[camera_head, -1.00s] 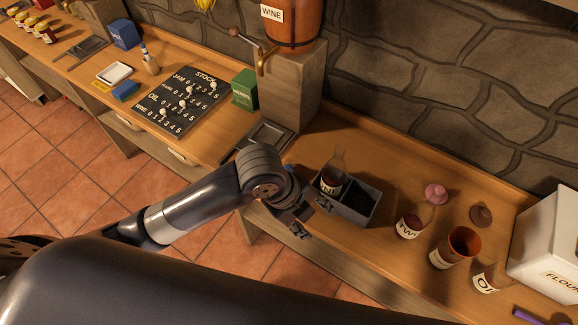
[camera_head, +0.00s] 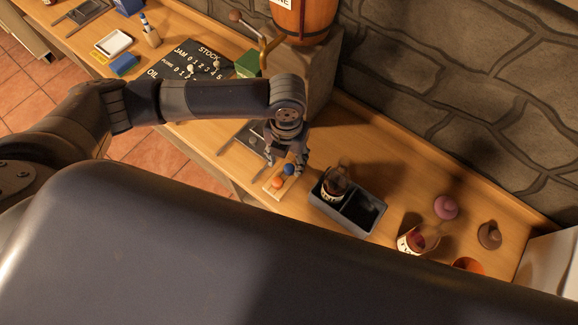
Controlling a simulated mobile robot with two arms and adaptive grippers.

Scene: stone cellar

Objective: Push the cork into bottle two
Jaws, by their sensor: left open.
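My left gripper (camera_head: 286,163) is open and points down over a small light wooden board (camera_head: 268,188). A blue round piece (camera_head: 289,170) and an orange round piece (camera_head: 278,182) sit on the board, right at the fingertips. I cannot tell whether a finger touches them, or whether either is the cork. A dark glass bottle (camera_head: 335,184) stands in the left compartment of a grey two-part box (camera_head: 345,216). A glass vessel with dark red contents (camera_head: 418,240), its label partly hidden, stands farther right; earlier its label shows "TW". My right gripper is not in view.
A pink knobbed piece (camera_head: 446,207) and a brown knobbed lid (camera_head: 489,235) lie on the counter at the right. An orange-brown pot (camera_head: 468,265) is partly hidden by my body. A barrel (camera_head: 303,20) stands behind on a stone block. The box's right compartment looks empty.

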